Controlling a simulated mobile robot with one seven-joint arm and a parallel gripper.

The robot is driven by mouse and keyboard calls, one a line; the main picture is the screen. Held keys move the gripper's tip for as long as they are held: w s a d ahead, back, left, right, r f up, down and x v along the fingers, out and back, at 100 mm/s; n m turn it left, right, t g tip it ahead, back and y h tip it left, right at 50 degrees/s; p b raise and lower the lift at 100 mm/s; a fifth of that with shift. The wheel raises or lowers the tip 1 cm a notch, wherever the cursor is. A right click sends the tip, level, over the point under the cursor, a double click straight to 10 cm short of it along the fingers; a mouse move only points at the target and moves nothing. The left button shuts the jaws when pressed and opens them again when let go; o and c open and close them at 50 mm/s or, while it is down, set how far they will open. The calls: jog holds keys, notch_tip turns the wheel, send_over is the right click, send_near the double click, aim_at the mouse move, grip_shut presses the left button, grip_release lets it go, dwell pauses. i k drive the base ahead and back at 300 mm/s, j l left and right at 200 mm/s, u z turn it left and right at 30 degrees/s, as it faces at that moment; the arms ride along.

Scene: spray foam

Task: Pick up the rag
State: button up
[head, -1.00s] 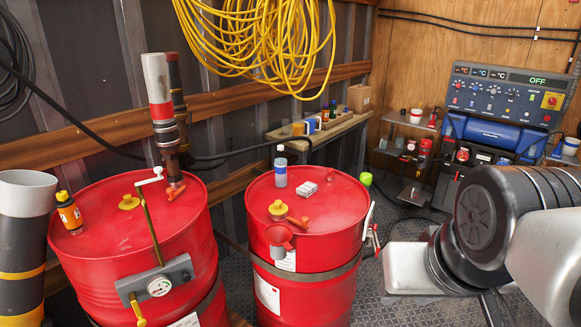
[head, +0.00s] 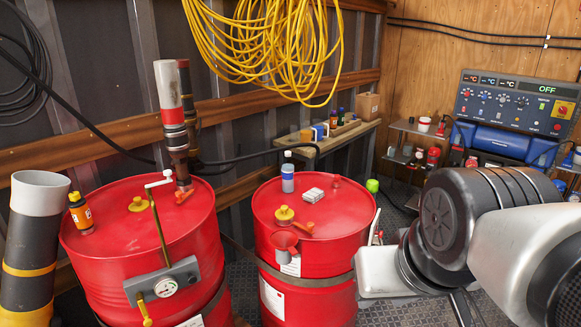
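No thing in the head view is clearly a rag. A small pale, folded-looking item (head: 314,195) lies on top of the right red drum (head: 340,240); it is too small to tell whether it is the rag. My arm fills the right side of the head view, in front of the floor and the shelves. My gripper is not in view, so its state does not show.
The left red drum (head: 110,255) bears an orange-black bottle (head: 81,213) and a pump pipe (head: 168,85). A wooden bench (head: 325,143) and a control machine (head: 515,105) stand behind.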

aim_at(312, 196)
jog(key=i+l+u, duration=0.15)
jog(key=i+l, duration=0.15)
jog(key=i+l+u, duration=0.2)
jog(key=i+l, duration=0.2)
jog(key=i+l+u, duration=0.15)
jog(key=i+l, duration=0.2)
jog(key=i+l+u, duration=0.15)
jog(key=i+l, duration=0.15)
jog(key=l, duration=0.2)
jog(key=i+l+u, duration=0.2)
jog(key=l, duration=0.3)
jog(key=i, duration=0.1)
